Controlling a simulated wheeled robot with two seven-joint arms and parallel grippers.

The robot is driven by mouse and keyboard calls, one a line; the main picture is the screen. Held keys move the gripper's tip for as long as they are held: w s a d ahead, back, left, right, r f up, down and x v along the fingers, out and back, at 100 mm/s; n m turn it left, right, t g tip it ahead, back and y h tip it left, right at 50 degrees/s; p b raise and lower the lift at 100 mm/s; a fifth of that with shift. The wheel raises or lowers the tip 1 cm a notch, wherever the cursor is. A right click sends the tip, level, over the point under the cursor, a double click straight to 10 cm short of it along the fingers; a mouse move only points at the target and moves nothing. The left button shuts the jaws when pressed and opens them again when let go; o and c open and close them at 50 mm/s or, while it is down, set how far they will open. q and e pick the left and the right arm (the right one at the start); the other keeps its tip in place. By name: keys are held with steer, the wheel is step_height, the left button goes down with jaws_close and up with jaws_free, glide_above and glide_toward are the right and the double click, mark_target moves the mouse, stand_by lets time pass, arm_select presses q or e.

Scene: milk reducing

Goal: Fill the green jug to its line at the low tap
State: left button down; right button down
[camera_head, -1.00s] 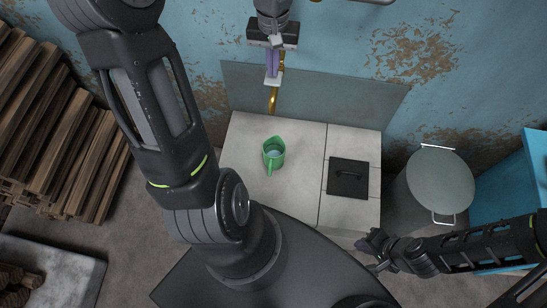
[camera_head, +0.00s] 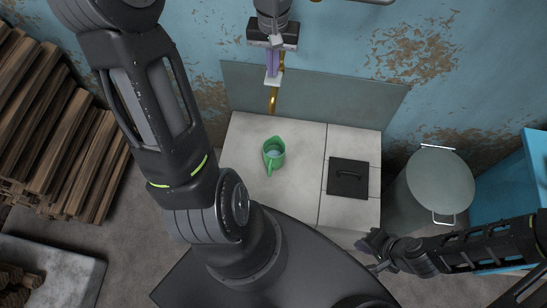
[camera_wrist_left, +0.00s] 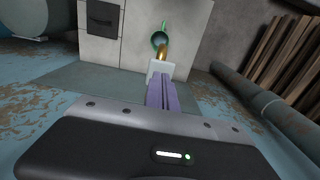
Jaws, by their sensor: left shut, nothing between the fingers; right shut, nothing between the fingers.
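A white plate (camera_head: 273,82) sits at the tap's top. My left gripper (camera_head: 272,74) is shut and empty, its purple fingertips at the white plate; I cannot tell if they touch. My right gripper (camera_head: 372,246) is shut and empty at the worktop's front right.
The worktop (camera_head: 240,150) has a dark square hatch (camera_head: 348,178) with a handle. A large lidded metal can (camera_head: 440,180) stands right of it, near a blue cabinet (camera_head: 537,180). Stacked wood (camera_head: 60,130) is at the left. The worn blue wall rises behind.

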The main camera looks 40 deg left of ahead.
arm_select(q)
steer(key=shift+f, duration=0.25)
stand_by(0.3)
steer(key=shift+f+b, duration=1.55)
steer(key=shift+f, duration=0.1)
steer(key=shift+r, duration=0.2)
stand_by(0.6)
steer(key=shift+r+p, duration=0.45)
steer(key=shift+p, duration=0.05)
stand_by(1.2)
step_height(320, 180, up, 7)
steer(key=p, duration=0.5)
steer(key=shift+r, duration=0.1)
